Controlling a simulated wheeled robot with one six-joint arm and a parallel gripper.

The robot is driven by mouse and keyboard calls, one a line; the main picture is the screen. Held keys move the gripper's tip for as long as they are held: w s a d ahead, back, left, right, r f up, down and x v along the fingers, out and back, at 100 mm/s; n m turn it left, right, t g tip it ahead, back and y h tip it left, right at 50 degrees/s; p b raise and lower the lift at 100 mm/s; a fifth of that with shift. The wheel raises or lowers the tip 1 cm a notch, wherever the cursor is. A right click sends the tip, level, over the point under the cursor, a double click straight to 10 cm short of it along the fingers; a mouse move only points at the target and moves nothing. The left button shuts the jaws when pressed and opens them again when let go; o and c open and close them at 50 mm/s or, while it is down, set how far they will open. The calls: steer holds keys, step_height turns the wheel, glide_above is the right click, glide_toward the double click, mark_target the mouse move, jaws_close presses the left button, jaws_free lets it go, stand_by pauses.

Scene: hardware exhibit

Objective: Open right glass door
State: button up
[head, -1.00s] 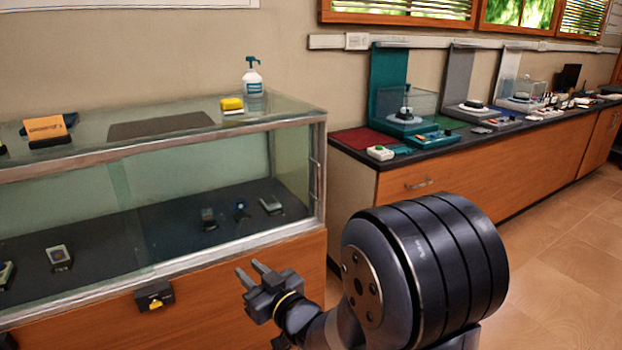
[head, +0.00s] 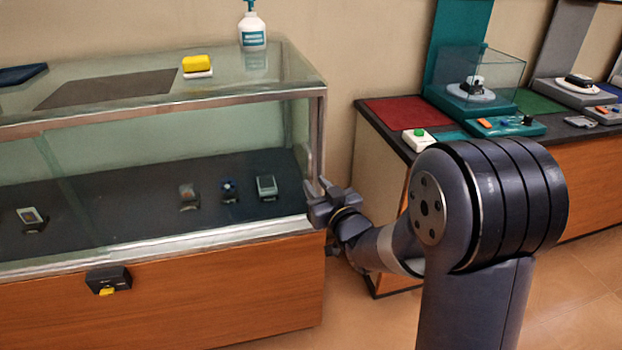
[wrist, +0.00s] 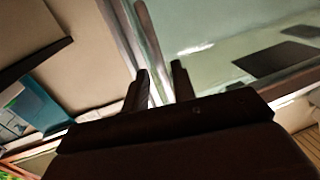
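The right glass door (head: 215,148) is the right part of the glass front of a metal-framed display case (head: 318,110). It looks closed, and small devices show behind it. A slim upright handle (head: 312,150) runs along its right edge. My gripper (head: 318,192) is at the case's lower right front corner, by the handle's lower end. In the wrist view, the two fingers (wrist: 163,85) are apart, with the dark handle bar (wrist: 150,35) running down towards the gap between them. I cannot tell whether either finger touches it.
A lock with a yellow key (head: 108,281) is on the wooden base. A pump bottle (head: 252,30) and a yellow sponge-like block (head: 197,65) stand on the case top. A counter (head: 375,125) with exhibits is at right, with a floor gap between.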

mark_target(311, 180)
steer(key=shift+x, duration=1.75)
steer(key=shift+c, duration=0.4)
jaws_close()
